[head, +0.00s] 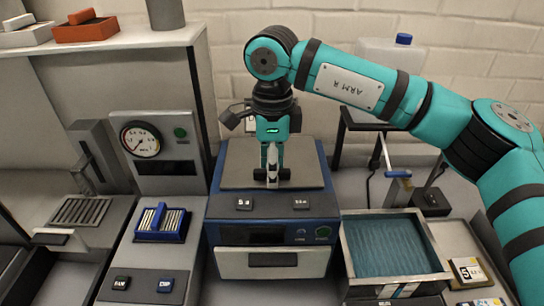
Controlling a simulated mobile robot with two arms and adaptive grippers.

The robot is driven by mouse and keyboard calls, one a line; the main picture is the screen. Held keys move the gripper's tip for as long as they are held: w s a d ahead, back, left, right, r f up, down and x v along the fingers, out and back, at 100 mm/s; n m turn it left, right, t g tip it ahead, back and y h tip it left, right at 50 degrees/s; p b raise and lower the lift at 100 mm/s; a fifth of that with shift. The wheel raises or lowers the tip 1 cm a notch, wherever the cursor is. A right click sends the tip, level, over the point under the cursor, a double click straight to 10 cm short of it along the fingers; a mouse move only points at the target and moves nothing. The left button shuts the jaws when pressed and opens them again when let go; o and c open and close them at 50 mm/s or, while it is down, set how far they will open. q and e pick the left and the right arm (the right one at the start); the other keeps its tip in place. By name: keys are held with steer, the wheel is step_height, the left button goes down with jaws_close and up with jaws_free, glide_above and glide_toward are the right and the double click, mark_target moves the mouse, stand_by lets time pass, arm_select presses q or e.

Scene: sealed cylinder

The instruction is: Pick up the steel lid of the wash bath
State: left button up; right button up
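The blue bath unit (266,212) stands in the middle of the bench, with a display, a green button and a pale front panel. A flat grey steel lid (238,165) covers its top. My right gripper (272,174) points down over the middle of the lid, with a finger on each side of a small pale upright piece, which looks like the lid's handle. I cannot tell whether the fingers press on it. The lid lies flat on the unit. My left gripper is not in view.
An open steel-rimmed tub (437,262) with blue-green contents stands at right. A blue rack (163,224) of pale slides is at left, below a gauge panel (141,139). A white container (390,60) stands behind my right arm. A shelf (110,40) is at upper left.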

jaws_close()
steer(key=shift+r, duration=0.1)
stand_by(0.5)
